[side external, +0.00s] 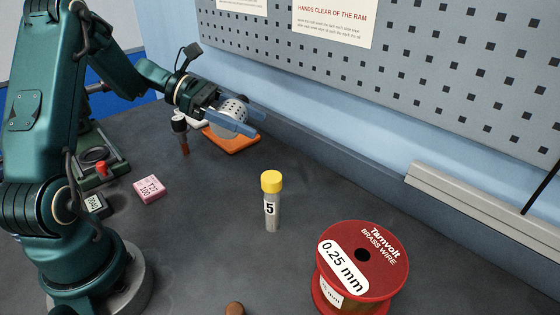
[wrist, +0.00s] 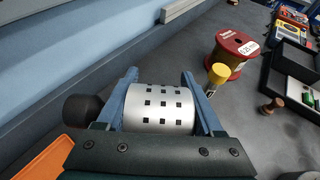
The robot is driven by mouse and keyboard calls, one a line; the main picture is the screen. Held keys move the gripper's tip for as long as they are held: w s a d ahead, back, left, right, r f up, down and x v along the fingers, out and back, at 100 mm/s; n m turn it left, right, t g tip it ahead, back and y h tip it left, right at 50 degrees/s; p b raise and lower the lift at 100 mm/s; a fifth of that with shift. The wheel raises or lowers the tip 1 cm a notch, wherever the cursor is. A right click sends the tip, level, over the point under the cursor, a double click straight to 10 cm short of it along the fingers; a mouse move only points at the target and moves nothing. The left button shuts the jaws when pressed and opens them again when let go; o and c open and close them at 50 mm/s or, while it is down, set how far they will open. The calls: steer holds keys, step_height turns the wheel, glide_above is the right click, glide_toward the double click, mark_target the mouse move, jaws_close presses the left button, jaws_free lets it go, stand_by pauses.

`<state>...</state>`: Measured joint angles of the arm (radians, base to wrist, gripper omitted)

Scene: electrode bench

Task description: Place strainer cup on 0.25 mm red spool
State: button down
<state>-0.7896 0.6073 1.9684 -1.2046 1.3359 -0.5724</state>
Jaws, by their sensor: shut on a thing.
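My gripper (side external: 233,122) is shut on the strainer cup (side external: 234,110), a pale metal cup with rows of small dark holes. The cup is held between the blue fingers, above or near an orange tray at the back of the bench; in the wrist view the cup (wrist: 160,108) lies on its side across the jaws. The 0.25 mm red spool (side external: 362,258) stands upright at the front right in the side view, well apart from the gripper. The spool also shows in the wrist view (wrist: 236,45), its top flange bare.
A yellow-capped vial (side external: 271,205) marked 5 stands between gripper and spool. The orange tray (side external: 236,141) and a dark-handled tool (side external: 181,135) are near the gripper. A pink box (side external: 149,190) lies left. A grey rail (side external: 480,210) runs along the back wall.

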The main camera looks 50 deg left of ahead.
steer(key=s+d+r, duration=0.4)
steer(key=s+r, duration=0.2)
steer(key=w+a+f, duration=0.3)
steer(key=w+f, duration=0.3)
steer(key=f, duration=0.2)
steer(key=shift+w+a, duration=0.2)
steer(key=shift+a, duration=0.05)
steer(key=shift+f, duration=0.1)
glide_above(302, 201)
step_height(302, 201, down, 7)
steer(key=shift+f, duration=1.75)
steer(key=shift+f, duration=0.3)
